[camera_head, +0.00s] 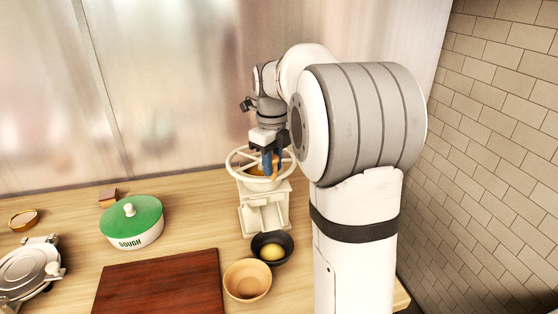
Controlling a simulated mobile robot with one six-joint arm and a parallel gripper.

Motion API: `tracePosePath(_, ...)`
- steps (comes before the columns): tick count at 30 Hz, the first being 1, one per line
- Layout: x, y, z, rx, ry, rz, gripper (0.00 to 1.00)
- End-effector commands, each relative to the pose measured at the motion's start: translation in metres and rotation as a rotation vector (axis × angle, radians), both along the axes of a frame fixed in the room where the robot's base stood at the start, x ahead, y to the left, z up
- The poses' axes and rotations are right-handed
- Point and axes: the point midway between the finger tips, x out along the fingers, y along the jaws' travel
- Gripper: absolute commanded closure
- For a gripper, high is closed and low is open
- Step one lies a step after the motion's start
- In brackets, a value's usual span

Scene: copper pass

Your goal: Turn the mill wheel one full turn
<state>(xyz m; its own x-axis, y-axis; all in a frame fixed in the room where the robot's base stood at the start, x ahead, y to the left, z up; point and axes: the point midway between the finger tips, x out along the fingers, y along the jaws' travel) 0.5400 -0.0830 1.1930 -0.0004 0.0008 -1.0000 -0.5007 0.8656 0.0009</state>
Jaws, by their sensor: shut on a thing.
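The fingers and my arm hide part of the wheel's far and right side, so the exact hold is hard to see.
A dark bowl (287,242) with a yellow ball and a tan bowl (247,287) stand just in front of the mill. A brown board (160,284), a green-lidded dough pot (132,238) and a metal press (25,270) are to the left. A tiled wall (500,140) is at the right.

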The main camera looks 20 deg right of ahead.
Motion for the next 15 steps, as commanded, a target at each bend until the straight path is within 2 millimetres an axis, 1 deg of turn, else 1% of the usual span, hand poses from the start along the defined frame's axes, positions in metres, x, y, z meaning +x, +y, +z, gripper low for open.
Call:
tracePosePath(1,0.0001,0.0031,0.0003,0.002,0.0,0.003,1.0)
tracePosePath(6,0.0003,0.0063,0.0002,0.002,0.0,0.001,1.0)
tracePosePath(15,0.0005,0.0072,0.0001,0.002,0.0,0.001,1.0)
